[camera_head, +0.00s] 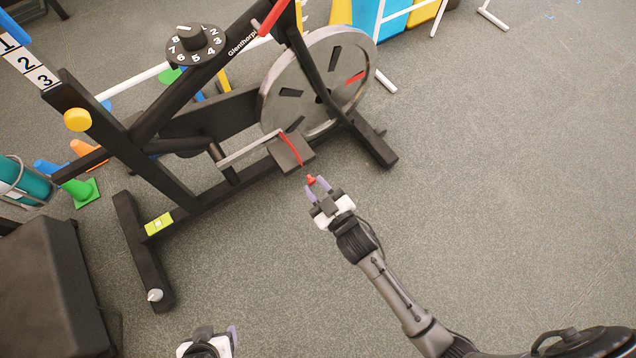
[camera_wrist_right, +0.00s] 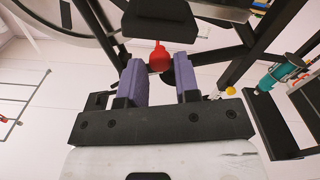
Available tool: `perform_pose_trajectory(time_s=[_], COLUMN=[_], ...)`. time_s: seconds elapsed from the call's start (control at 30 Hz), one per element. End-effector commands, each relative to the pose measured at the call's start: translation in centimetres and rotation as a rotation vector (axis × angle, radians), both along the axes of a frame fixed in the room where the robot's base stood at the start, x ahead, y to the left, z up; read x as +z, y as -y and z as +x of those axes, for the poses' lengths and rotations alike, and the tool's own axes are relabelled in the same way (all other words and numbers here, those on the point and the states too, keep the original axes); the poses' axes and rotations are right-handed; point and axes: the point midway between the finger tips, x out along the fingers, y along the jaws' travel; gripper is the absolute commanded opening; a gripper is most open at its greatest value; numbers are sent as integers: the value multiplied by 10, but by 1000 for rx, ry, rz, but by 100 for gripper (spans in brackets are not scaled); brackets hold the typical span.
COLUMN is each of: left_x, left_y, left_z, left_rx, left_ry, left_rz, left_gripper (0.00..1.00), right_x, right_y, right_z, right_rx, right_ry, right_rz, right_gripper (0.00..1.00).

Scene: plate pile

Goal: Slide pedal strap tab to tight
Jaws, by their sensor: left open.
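The red pedal strap tab (camera_head: 311,180) hangs at the end of a thin red strap (camera_head: 293,150) that runs over the dark pedal (camera_head: 291,152) of the exercise bike. My right gripper (camera_head: 315,187) is just below the pedal, its purple fingers apart on either side of the tab. In the right wrist view the tab (camera_wrist_right: 160,57) is between the fingertips (camera_wrist_right: 160,72), with a slight gap on the right finger's side. The pedal (camera_wrist_right: 160,20) is just above it. My left gripper (camera_head: 208,342) is open at the bottom edge, partly cut off, far from the pedal.
The black bike frame (camera_head: 125,140) and grey flywheel (camera_head: 320,80) surround the pedal. A dark box-like object (camera_head: 50,290) stands at lower left. Cones (camera_head: 82,190) and a teal cylinder (camera_head: 25,182) are at the left. The floor at the right is clear.

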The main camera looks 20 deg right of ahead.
Motion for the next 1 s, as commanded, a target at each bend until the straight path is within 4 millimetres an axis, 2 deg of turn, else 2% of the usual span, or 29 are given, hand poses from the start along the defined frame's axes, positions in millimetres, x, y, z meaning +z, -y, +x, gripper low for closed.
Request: perform_pose_trajectory(time_s=[0.03, 0.2, 0.63, 0.77, 1.0], left_x=[0, 0, 1, 8, 22], left_y=[0, 0, -4, -4, -3], left_z=[0, 0, -1, -1, -1], left_rx=[0, -1, -8, -9, -8], left_ry=[-1, -2, -2, -2, -2], left_rz=[0, 1, 14, 14, 12], left_gripper=[66, 66, 66, 66, 66], right_x=[0, 0, 0, 1, 1], right_y=[0, 0, 1, 5, 16], right_z=[0, 0, -4, -19, -66], right_rx=[0, 0, -1, -1, -1], right_ry=[-1, -1, -2, -5, -5], right_rz=[0, 0, 0, 0, 0], right_gripper=[34, 48, 48, 48, 48])
